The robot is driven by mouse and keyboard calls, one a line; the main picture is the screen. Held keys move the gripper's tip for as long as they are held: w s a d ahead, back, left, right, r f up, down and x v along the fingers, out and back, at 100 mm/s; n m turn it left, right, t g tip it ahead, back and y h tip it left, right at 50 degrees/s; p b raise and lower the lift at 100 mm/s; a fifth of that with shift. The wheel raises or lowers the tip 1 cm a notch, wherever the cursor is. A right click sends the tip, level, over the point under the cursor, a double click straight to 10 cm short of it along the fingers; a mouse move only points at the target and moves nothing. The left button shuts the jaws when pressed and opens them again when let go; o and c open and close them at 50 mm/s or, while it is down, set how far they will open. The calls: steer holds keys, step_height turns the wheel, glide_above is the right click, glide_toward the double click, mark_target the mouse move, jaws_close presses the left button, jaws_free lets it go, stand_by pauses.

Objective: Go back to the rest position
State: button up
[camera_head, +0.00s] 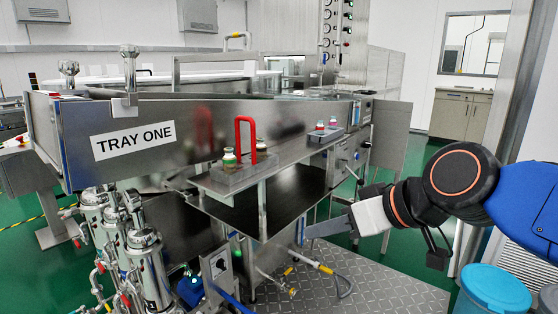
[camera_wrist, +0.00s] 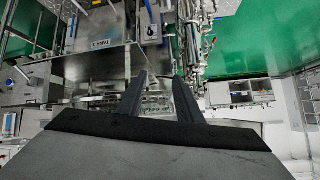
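My gripper (camera_head: 312,231) is in the lower middle of the head view, pointing left from my blue and black arm. It is beside the front of the steel washer, below the level of its shelf, and looks clear of it. In the wrist view my gripper (camera_wrist: 160,78) shows two dark fingers apart, with nothing held between them. The wrist view looks tilted, with the washer's panels and pipes beyond the fingers.
The steel shelf (camera_head: 288,148) carries a rack with a red handle (camera_head: 237,138) and a bottle, and another rack with red-capped vials (camera_head: 325,127). The "TRAY ONE" panel (camera_head: 190,135) stands behind. Metal floor plate (camera_head: 385,290) is open.

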steer(key=s+d+f+m+g+h, duration=0.1)
steer(key=s+d+f+m+h, duration=0.2)
steer(key=d+f, duration=0.5)
steer(key=s+d+f+m+g+h, duration=0.1)
steer(key=s+d+f+m+h, duration=0.2)
steer(key=d+f, duration=0.6)
steer(key=s+d+h, duration=0.1)
steer(key=s+d, duration=0.1)
steer(key=d, duration=0.1)
steer(key=shift+s+f+g, duration=0.25)
steer(key=shift+s+g, duration=0.05)
steer(key=shift+c, duration=0.3)
